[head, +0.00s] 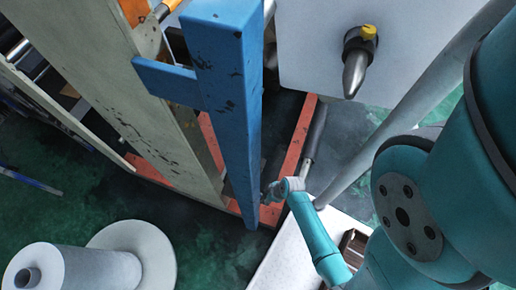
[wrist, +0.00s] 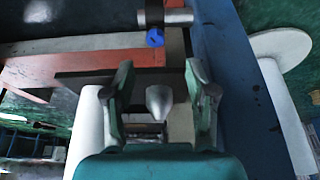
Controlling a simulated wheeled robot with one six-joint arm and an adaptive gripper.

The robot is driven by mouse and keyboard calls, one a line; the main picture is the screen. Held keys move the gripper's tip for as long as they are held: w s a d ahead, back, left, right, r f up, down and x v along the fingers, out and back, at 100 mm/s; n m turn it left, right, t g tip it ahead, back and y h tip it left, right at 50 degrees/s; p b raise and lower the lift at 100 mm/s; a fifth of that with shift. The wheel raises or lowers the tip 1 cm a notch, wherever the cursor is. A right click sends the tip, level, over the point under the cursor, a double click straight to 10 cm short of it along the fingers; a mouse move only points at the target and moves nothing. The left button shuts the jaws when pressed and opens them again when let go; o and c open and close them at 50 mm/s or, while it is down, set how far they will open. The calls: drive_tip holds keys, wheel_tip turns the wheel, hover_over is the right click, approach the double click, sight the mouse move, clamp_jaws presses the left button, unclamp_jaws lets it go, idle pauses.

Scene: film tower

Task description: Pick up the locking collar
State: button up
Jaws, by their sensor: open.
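A dark ring-shaped collar with a yellow knob (head: 360,37) sits around a pointed grey shaft (head: 354,75) at the upper right of the head view. In the wrist view, a dark collar with a blue knob (wrist: 155,37) sits around a light shaft at the top, ahead of my fingertips. I cannot tell which collar the task means. My gripper (head: 271,191) is beside the lower end of the blue post, well below the yellow-knobbed collar in the head view. In the wrist view my gripper (wrist: 159,76) is open, with a pale cone tip (wrist: 159,101) showing between its fingers.
A chipped blue post (head: 232,110) stands close to the left of my gripper. An orange-red frame (head: 297,140) runs along the floor behind it. A large white roll with a flange (head: 134,252) is at the lower left. A white panel (head: 300,245) lies beneath my arm.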

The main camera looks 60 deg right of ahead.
drive_tip(key=x, duration=0.5)
drive_tip(key=shift+d+x, duration=0.15)
drive_tip(key=shift+x, duration=0.8)
drive_tip(key=shift+d+x, duration=0.2)
drive_tip(key=shift+x, duration=1.6)
drive_tip(key=shift+w, duration=0.1)
clamp_jaws()
